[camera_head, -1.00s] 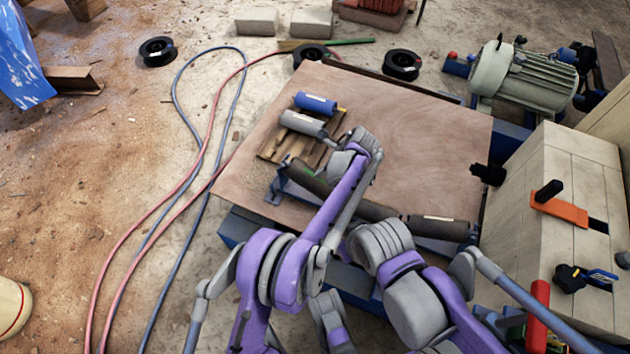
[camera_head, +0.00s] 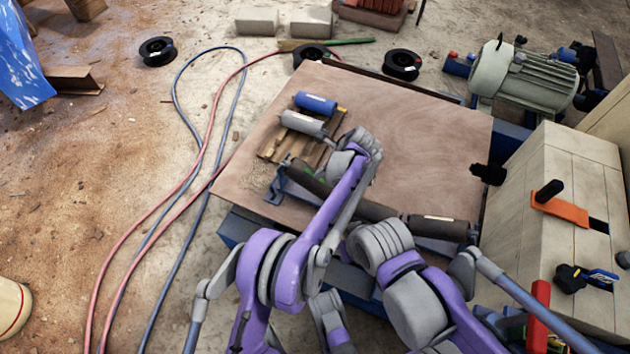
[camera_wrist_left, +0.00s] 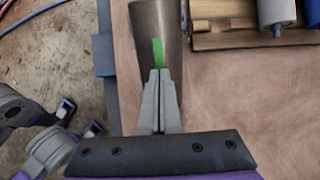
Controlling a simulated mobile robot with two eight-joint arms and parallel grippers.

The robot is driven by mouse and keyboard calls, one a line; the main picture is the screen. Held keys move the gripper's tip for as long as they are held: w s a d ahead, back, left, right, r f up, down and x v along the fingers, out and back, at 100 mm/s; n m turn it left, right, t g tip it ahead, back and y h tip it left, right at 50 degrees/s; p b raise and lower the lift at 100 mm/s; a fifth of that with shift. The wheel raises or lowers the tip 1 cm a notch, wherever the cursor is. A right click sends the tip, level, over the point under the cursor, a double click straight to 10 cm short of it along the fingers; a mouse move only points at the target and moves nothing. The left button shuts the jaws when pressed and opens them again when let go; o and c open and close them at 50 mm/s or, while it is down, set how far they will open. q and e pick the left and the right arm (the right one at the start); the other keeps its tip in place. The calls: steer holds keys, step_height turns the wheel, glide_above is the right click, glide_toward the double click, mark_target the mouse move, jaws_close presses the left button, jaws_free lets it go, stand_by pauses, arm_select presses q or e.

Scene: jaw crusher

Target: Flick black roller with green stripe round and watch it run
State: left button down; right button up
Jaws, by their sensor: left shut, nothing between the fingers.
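The black roller (camera_wrist_left: 155,25) lies lengthwise ahead of my left gripper in the left wrist view, with a short green stripe (camera_wrist_left: 158,52) along its surface. In the head view the dark roller (camera_head: 310,180) lies at the near edge of the board, partly hidden by my left arm. My left gripper (camera_wrist_left: 159,76) is shut and empty. Its fingertips are over the roller, right at the near end of the stripe; whether they touch it I cannot tell. In the head view its fingers are hidden behind my wrist.
A grey roller (camera_head: 303,123) and a blue roller (camera_head: 316,103) lie on wooden slats beyond the black roller. Another dark roller (camera_head: 437,227) with a pale label lies to the right. The brown board (camera_head: 430,130) is clear at right. A motor (camera_head: 525,75) stands beyond.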

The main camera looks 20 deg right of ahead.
arm_select(q)
steer(key=shift+w+a+f+b, duration=0.2)
steer(key=shift+f+b, duration=0.1)
steer(key=shift+f, duration=0.2)
steer(key=shift+s+d+r, duration=0.2)
steer(key=shift+s+r, duration=0.05)
steer(key=shift+r, duration=0.35)
steer(key=s+a+f, duration=0.1)
steer(key=s+a, duration=0.2)
steer(key=a, duration=0.2)
steer(key=shift+s+f, duration=0.2)
steer(key=shift+s, duration=0.1)
steer(key=shift+r, duration=0.1)
steer(key=w+a+r+p+v, duration=0.1)
steer(key=p+v, duration=0.3)
steer(key=v, duration=0.4)
steer(key=shift+r, duration=0.15)
